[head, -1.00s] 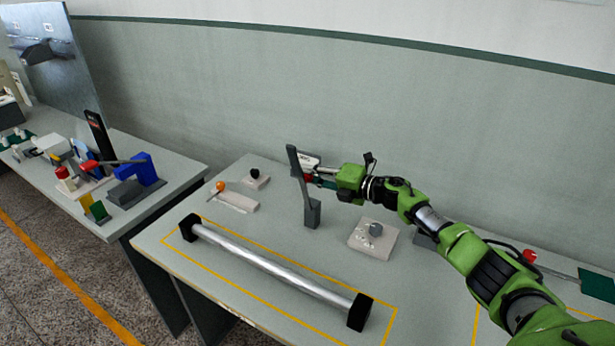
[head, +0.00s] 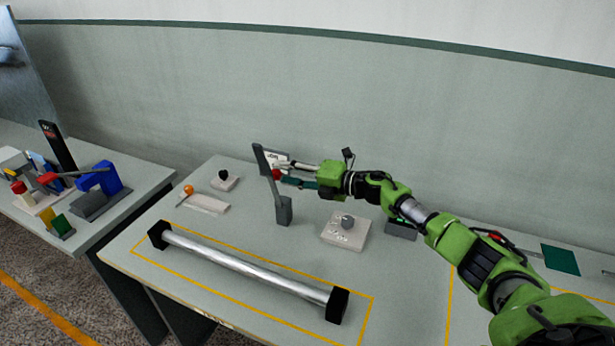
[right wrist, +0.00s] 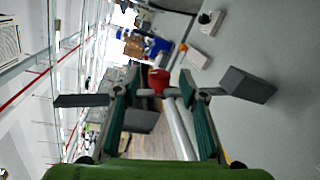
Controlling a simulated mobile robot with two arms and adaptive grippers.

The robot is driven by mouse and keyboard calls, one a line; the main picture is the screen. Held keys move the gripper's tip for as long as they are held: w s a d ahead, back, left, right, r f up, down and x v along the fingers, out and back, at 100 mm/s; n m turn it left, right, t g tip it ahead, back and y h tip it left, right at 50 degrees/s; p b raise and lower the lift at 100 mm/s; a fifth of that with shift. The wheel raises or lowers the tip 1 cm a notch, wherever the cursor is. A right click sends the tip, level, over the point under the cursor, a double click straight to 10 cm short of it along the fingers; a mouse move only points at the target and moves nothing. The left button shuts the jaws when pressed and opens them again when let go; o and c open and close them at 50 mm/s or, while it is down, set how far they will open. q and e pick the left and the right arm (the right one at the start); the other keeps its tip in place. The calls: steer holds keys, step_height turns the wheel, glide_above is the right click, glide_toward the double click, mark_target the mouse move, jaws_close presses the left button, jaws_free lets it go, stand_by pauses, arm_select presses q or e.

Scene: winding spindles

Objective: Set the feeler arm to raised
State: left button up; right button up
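The feeler arm (head: 267,172) is a flat grey bar rising from a dark grey block (head: 284,211) on the table, its upper end leaning left in the head view. A red knob (head: 276,174) sits along it. My right gripper (head: 284,173) reaches in from the right at knob height. In the right wrist view, its two teal fingers (right wrist: 160,92) are spread apart, with the red knob (right wrist: 158,80) between them and the grey bar (right wrist: 82,100) running across near the tips. I cannot tell whether they touch it. My left gripper is out of view.
A silver roller (head: 245,265) with black ends lies in front, inside yellow lines. A knob box (head: 345,232) stands right of the block; an orange-knobbed plate (head: 207,203) and a black-knobbed plate (head: 225,181) are left. Another table with coloured parts (head: 97,190) stands further left.

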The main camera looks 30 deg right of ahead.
steer(key=v, duration=0.8)
steer(key=shift+s+d, duration=0.25)
